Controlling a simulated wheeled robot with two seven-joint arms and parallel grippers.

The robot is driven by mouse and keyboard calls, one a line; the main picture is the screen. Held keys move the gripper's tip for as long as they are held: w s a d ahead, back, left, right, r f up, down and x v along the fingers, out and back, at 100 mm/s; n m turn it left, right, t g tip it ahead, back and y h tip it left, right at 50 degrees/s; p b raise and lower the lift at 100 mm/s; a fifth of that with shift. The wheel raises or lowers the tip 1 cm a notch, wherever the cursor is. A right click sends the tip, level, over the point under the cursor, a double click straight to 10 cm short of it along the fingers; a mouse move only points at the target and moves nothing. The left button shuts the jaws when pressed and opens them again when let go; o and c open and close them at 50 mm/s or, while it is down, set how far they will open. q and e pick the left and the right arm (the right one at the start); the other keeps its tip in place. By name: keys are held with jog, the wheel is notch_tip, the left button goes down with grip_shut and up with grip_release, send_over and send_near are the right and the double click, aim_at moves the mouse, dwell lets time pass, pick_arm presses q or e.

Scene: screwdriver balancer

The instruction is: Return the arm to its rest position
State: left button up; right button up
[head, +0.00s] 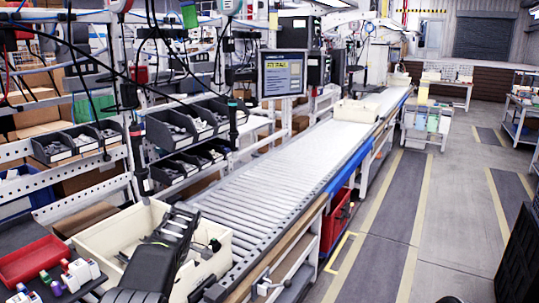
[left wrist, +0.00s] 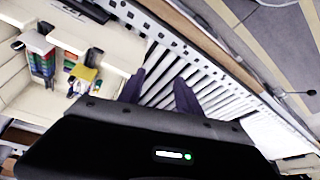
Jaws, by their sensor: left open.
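My left arm comes in from the bottom of the head view, and its black gripper (head: 182,220) is over the cream bin (head: 110,235) by the near end of the roller conveyor (head: 270,165). In the left wrist view the two dark fingers (left wrist: 160,92) stand apart with nothing between them. The conveyor rollers (left wrist: 165,70) show behind them. A dark screwdriver-like tool (head: 233,120) hangs upright left of the conveyor, clear of my gripper. My right gripper is not in view.
Racks with dark parts bins (head: 180,125) stand on the left. A red tray (head: 32,260) and small bottles are at the lower left. A monitor (head: 283,74) stands beyond the bins. A cream box (head: 355,110) sits far along the conveyor. The floor aisle (head: 400,215) on the right is clear.

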pick_arm(q)
jog(key=s+d+f+m+h+b, duration=0.15)
jog(key=s+f, duration=0.25)
jog(key=f, duration=0.6)
jog(key=s+d+f+m+h+b, duration=0.1)
jog(key=s+d+f+m+b, duration=0.3)
jog(key=f, duration=0.6)
jog(key=s+d+f+m+h+p, duration=0.15)
jog(key=s+f, duration=0.35)
jog(key=f, duration=0.5)
jog(key=s+d+f+m+h+b, duration=0.1)
jog(key=s+d, duration=0.3)
jog(key=s, duration=0.4)
jog(key=s+d+f+m+h+b, duration=0.1)
jog(key=s+d+f+m, duration=0.3)
jog(key=s, duration=0.5)
jog(key=s+d+f+m+h+b, duration=0.2)
jog(key=s+d+f+b, duration=0.1)
jog(key=s+d, duration=0.3)
jog(key=s, duration=0.2)
jog(key=shift+s+d+f, duration=0.15)
jog(key=shift+s+f, duration=0.1)
jog(key=shift+s, duration=0.15)
